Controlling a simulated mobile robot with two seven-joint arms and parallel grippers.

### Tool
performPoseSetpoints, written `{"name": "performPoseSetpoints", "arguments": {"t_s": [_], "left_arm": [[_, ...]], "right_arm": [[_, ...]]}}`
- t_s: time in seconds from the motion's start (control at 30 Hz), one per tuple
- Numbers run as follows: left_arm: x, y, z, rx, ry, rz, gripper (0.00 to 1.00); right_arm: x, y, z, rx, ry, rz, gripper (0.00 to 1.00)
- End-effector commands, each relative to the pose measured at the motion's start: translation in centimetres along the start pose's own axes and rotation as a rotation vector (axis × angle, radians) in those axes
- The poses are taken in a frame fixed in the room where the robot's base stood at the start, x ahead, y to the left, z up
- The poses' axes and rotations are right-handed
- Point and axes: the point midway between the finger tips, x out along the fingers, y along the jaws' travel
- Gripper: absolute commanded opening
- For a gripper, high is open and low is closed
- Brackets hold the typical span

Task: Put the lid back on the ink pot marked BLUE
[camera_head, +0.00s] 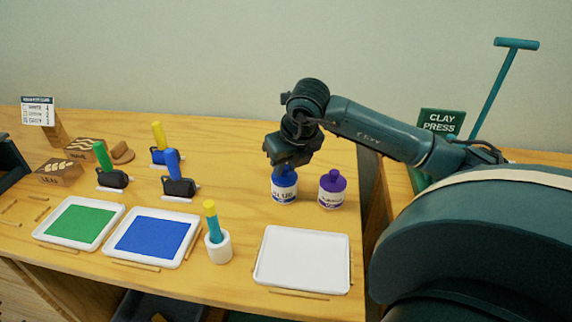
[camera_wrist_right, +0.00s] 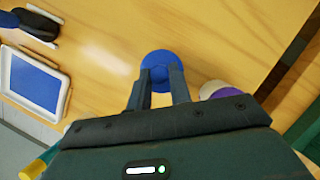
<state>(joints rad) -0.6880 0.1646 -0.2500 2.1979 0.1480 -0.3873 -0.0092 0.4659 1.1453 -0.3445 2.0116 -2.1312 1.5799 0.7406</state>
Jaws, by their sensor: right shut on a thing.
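The ink pot marked BLUE (camera_head: 284,193) stands upright on the wooden table, with a blue body and a white label. My right gripper (camera_head: 286,163) is right over it and hides its top. In the right wrist view, the gripper's fingers (camera_wrist_right: 160,88) are shut on the blue lid (camera_wrist_right: 160,62), which shows as a round blue top. I cannot tell whether the lid touches the pot or sits just above it. My left gripper is not in view.
A purple ink pot (camera_head: 332,189) with its lid on stands close to the right. A white tray (camera_head: 302,260) lies in front. A cup with a yellow-tipped tool (camera_head: 218,245), a blue tray (camera_head: 152,236) and a green tray (camera_head: 79,222) are to the left.

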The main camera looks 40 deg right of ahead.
Motion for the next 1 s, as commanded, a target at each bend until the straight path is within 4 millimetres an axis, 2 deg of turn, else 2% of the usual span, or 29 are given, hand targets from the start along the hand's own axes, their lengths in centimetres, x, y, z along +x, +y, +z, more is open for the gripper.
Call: {"name": "performPoseSetpoints", "arguments": {"t_s": [0.27,0.3,0.6,0.77,1.0], "left_arm": [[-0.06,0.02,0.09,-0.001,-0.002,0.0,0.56],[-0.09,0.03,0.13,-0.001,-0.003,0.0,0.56],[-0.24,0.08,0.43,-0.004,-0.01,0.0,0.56],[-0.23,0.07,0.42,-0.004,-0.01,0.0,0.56],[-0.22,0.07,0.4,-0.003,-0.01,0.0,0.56]], "right_arm": [[-0.03,0.0,0.0,0.0,0.0,0.0,0.0],[-0.03,0.0,0.01,0.0,0.0,0.0,0.22],[-0.01,-0.01,0.0,0.0,0.0,0.0,0.46],[-0.01,0.0,-0.01,0.0,0.0,0.0,0.47],[-0.01,0.0,-0.01,0.0,0.0,0.0,0.66]]}}
